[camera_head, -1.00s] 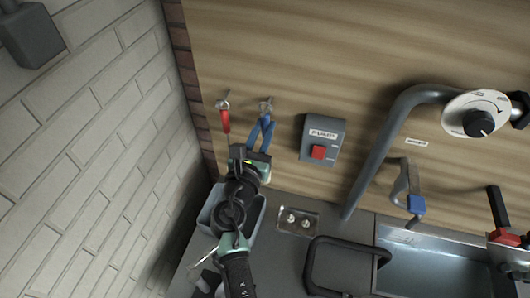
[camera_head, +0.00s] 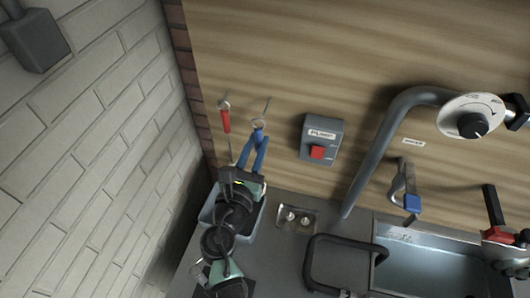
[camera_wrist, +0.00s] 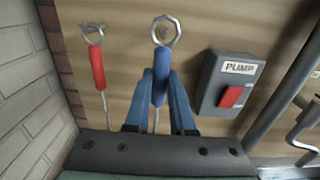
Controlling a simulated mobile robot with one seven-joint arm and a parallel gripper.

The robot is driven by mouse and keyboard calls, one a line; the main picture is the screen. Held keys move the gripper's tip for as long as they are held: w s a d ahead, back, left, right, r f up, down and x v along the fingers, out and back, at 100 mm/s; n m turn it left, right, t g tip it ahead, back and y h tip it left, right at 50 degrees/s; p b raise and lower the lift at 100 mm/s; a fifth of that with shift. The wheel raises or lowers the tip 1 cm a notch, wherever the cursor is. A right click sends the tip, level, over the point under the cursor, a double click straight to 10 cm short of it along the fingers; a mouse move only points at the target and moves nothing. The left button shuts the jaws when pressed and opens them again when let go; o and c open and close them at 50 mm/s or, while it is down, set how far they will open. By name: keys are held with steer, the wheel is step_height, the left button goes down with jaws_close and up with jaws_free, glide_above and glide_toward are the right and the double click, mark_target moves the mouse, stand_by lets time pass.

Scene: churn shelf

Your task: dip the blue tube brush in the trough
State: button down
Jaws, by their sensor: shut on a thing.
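The blue tube brush (camera_wrist: 161,77) has a blue handle with a metal ring on top and a thin stem below. My gripper (camera_wrist: 160,90) is shut on its handle, with one blue finger on each side. The brush is upright, close to the wooden wall, and it also shows in the head view (camera_head: 259,133). Its ring is by the tip of a wall peg; I cannot tell whether it still hangs there. The brush's lower end is hidden behind my gripper. A metal basin, seemingly the trough (camera_head: 400,240), is at the lower right in the head view.
A red-handled brush (camera_head: 226,121) hangs just left. The grey pump box (camera_head: 322,140) with a red button is to the right. A pale tub (camera_head: 207,216) lies below my gripper. A thick pipe (camera_head: 370,150), a blue-ended lever (camera_head: 411,202) and a dark bar handle (camera_head: 345,240) stand toward the basin.

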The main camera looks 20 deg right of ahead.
steer(key=shift+v, duration=1.35)
